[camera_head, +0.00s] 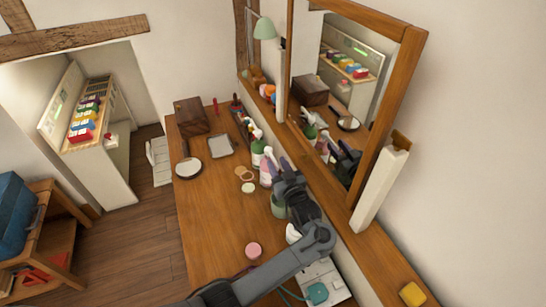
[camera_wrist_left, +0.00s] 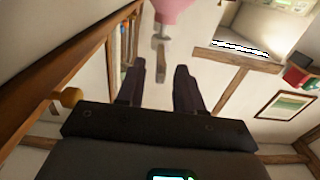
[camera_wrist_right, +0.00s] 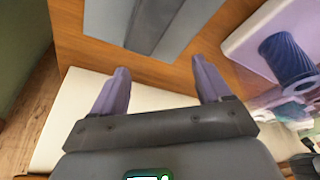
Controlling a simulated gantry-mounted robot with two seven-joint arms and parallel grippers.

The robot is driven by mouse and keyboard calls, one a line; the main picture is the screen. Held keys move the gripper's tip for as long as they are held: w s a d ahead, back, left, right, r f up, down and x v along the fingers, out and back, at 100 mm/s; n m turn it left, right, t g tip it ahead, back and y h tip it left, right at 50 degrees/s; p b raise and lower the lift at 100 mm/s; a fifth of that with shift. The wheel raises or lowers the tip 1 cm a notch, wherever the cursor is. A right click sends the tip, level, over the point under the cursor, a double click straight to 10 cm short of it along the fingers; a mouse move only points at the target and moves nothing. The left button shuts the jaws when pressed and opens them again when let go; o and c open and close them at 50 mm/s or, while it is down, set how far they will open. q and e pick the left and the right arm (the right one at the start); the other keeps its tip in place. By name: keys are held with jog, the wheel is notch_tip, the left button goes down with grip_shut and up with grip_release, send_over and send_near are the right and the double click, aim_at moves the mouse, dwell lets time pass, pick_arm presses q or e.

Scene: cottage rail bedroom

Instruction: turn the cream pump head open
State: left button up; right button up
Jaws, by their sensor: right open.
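A pink pump bottle (camera_head: 266,175) stands on the wooden vanity table in the head view, just left of my left gripper (camera_head: 281,163). In the left wrist view the pink body (camera_wrist_left: 178,12) is cut off at the top edge. Its pump head (camera_wrist_left: 161,62) points into the gap between the two fingers. My left gripper (camera_wrist_left: 158,70) is open, with a finger on each side of the pump head; I cannot tell whether either touches it. My right gripper (camera_wrist_right: 158,72) is open and empty in the right wrist view, over a wooden surface.
A green bottle (camera_head: 257,152) stands close behind the pink one. A pink jar (camera_head: 253,249), a hand mirror (camera_head: 188,168) and a wooden box (camera_head: 191,115) are on the table. The framed mirror (camera_head: 404,95) bounds the right side. The table's left-front area is clear.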

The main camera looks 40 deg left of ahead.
aim_at(269, 152)
pick_arm(q)
jog(key=shift+x, duration=2.25)
jog(key=shift+f, duration=0.1)
grip_shut()
